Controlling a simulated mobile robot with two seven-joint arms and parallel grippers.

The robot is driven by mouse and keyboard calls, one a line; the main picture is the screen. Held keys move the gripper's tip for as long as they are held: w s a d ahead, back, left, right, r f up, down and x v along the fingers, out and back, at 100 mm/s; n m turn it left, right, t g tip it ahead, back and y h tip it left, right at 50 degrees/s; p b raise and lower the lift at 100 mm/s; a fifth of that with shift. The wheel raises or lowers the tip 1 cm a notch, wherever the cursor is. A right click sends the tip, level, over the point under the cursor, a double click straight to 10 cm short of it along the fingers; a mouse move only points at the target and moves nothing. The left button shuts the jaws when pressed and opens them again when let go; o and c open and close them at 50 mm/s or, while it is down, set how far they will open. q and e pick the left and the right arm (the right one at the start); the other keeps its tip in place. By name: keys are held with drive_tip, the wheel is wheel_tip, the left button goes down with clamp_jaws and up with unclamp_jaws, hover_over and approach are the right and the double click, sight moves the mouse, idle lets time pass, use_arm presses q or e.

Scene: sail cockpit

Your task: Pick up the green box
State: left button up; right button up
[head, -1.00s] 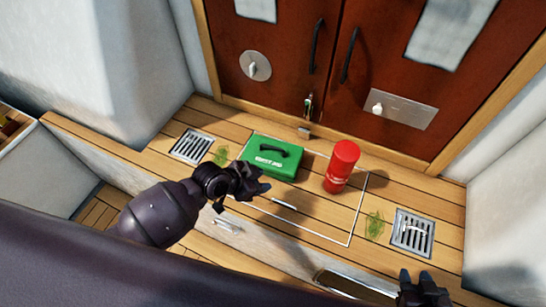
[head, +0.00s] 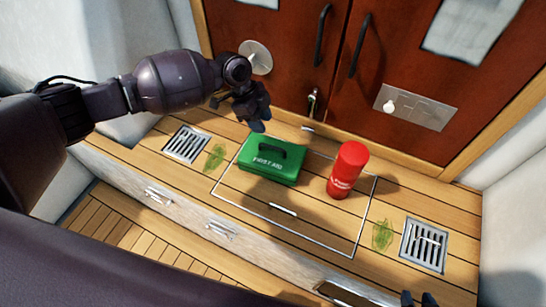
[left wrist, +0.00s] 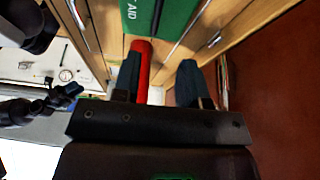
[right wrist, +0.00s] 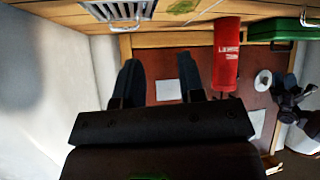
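The green box (head: 272,160) is a first aid case with a dark handle on top and white "FIRST AID" lettering. It sits on the wooden bench, left of centre in the head view. My left gripper (head: 256,122) hangs above and just behind the box, apart from it. In the left wrist view its fingers (left wrist: 158,85) are spread and empty, with the box (left wrist: 165,18) beyond them. My right gripper (head: 420,299) is at the bottom right edge of the head view. In the right wrist view its fingers (right wrist: 163,82) are spread and empty.
A red cylinder (head: 347,170) stands right of the box. Metal grates (head: 187,144) and (head: 424,245) lie in the bench, with green patches near them. Red-brown cabinet doors (head: 290,50) with black handles rise behind. A hatch outline surrounds the box and cylinder.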

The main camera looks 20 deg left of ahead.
use_arm(q)
hover_over(272, 147)
drive_tip(key=w+a, duration=0.1)
drive_tip(key=a, duration=0.1)
drive_tip(key=f, duration=0.2)
drive_tip(key=f+b, duration=0.1)
drive_tip(key=f, duration=0.1)
drive_tip(key=shift+d+f, duration=0.2)
drive_tip(key=shift+f, duration=0.05)
drive_tip(key=shift+d+f, duration=0.1)
drive_tip(key=shift+f, duration=0.3)
drive_tip(key=x, duration=0.4)
drive_tip(key=shift+s+f+b, duration=0.3)
drive_tip(key=shift+f+b, duration=0.1)
drive_tip(key=shift+f, duration=0.2)
drive_tip(key=c, duration=0.7)
clamp_jaws()
use_arm(e)
drive_tip(key=shift+s+f, duration=0.15)
drive_tip(key=shift+f, duration=0.75)
drive_tip(key=shift+s+f+g, duration=0.1)
drive_tip(key=shift+s+g, duration=0.2)
drive_tip(key=shift+s, duration=0.05)
drive_tip(key=shift+w, duration=0.35)
